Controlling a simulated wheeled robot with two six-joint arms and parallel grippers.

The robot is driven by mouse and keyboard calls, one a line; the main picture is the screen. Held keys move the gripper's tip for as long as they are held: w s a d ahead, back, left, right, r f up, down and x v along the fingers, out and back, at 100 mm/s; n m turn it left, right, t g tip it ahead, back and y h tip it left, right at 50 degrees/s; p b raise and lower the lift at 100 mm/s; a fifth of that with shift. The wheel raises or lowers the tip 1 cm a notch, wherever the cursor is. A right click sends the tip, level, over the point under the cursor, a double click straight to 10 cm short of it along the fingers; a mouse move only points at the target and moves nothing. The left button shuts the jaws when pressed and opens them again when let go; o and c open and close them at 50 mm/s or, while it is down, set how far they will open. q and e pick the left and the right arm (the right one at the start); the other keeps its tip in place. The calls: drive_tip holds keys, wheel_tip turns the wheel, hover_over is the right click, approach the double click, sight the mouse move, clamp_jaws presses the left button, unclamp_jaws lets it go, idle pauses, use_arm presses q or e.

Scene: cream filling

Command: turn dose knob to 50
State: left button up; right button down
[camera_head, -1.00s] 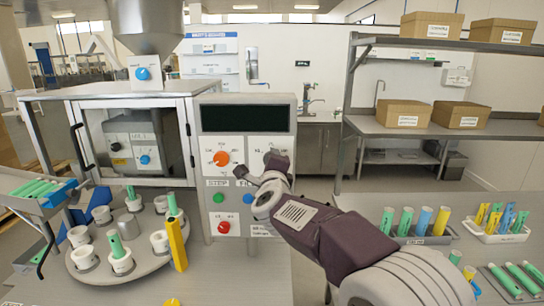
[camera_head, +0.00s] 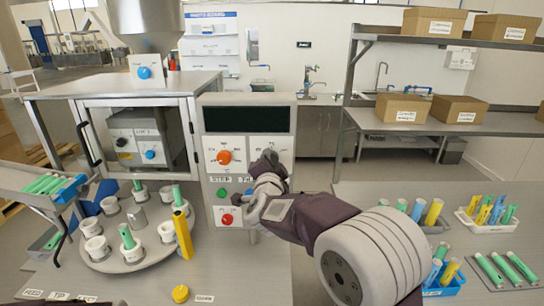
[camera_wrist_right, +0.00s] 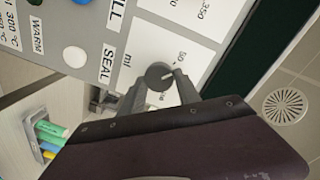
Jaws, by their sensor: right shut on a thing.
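The dose knob (camera_wrist_right: 158,74) is a round dark grey knob on a white "ml" plate of the machine's control panel. In the right wrist view its pale pointer line lies on the side towards the printed "50"; I cannot tell if it lines up exactly. My right gripper (camera_wrist_right: 160,90) is shut on the knob, one finger on each side. In the head view the right gripper (camera_head: 268,160) reaches the panel's right plate and covers most of the knob. My left gripper is not in view.
An orange-red knob (camera_head: 224,157) sits left of the dose knob. Green (camera_head: 221,192), blue and red (camera_head: 227,219) buttons are below, near my right wrist. A dark display (camera_head: 244,120) is above. A turntable (camera_head: 135,252) with white cups stands left; tube trays stand right.

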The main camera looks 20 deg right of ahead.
drive_tip(key=shift+n+p, duration=0.5)
drive_tip(key=shift+n, duration=0.5)
drive_tip(key=c, duration=0.9)
unclamp_jaws()
drive_tip(key=shift+o, duration=0.2)
drive_tip(key=b+v, duration=0.1)
drive_tip(key=v, duration=0.8)
drive_tip(key=shift+a+f, duration=0.15)
